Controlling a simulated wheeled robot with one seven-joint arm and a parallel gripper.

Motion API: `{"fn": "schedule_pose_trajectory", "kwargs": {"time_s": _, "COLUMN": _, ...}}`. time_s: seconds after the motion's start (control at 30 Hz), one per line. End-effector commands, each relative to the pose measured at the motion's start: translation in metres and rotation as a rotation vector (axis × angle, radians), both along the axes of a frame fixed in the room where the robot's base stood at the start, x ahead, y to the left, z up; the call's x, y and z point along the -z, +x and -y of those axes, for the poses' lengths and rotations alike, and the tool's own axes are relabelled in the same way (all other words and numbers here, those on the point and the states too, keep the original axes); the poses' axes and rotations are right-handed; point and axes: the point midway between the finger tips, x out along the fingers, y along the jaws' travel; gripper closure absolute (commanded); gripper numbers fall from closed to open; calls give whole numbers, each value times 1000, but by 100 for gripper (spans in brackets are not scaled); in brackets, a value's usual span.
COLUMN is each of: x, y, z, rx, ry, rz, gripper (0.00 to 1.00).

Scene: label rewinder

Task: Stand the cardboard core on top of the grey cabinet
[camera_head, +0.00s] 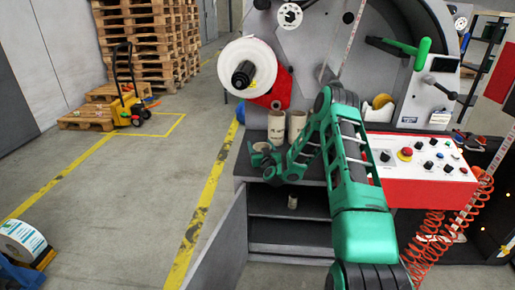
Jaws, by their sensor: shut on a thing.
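The grey cabinet (255,207) stands under the machine, with a dark flat top and an open front. My green arm bends over its top, and my gripper (264,162) points down-left near the top's left front part. It is shut on a short tan cardboard core (262,147), which is partly hidden by the fingers. I cannot tell whether this core touches the cabinet top. Two other tan cores stand upright just behind it, a left one (276,127) and a right one (297,124). A small pale core (293,202) stands on a shelf inside the cabinet.
The cabinet door (222,246) hangs open to the left. A red-fronted control panel (420,165) is right of my arm, with a coiled orange hose (428,245) below. A white label roll (247,66) sits above the cabinet.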

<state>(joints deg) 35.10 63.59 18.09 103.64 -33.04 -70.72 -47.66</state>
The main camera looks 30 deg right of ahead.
Motion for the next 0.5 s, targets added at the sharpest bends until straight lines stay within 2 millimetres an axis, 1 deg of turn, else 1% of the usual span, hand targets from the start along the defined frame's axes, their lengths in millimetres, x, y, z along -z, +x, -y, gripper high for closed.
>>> {"fn": "schedule_pose_trajectory", "kwargs": {"time_s": 0.07, "x": 0, "y": 0, "z": 0, "rx": 0, "ry": 0, "rz": 0, "gripper": 57}}
{"fn": "schedule_pose_trajectory", "kwargs": {"time_s": 0.1, "x": 1, "y": 0, "z": 0, "rx": 0, "ry": 0, "rz": 0, "gripper": 31}}
{"fn": "schedule_pose_trajectory", "kwargs": {"time_s": 0.17, "x": 1, "y": 0, "z": 0, "rx": 0, "ry": 0, "rz": 0, "gripper": 17}}
{"fn": "schedule_pose_trajectory", "kwargs": {"time_s": 0.2, "x": 1, "y": 0, "z": 0, "rx": 0, "ry": 0, "rz": 0, "gripper": 15}}
{"fn": "schedule_pose_trajectory", "kwargs": {"time_s": 0.5, "x": 0, "y": 0, "z": 0, "rx": 0, "ry": 1, "rz": 0, "gripper": 15}}
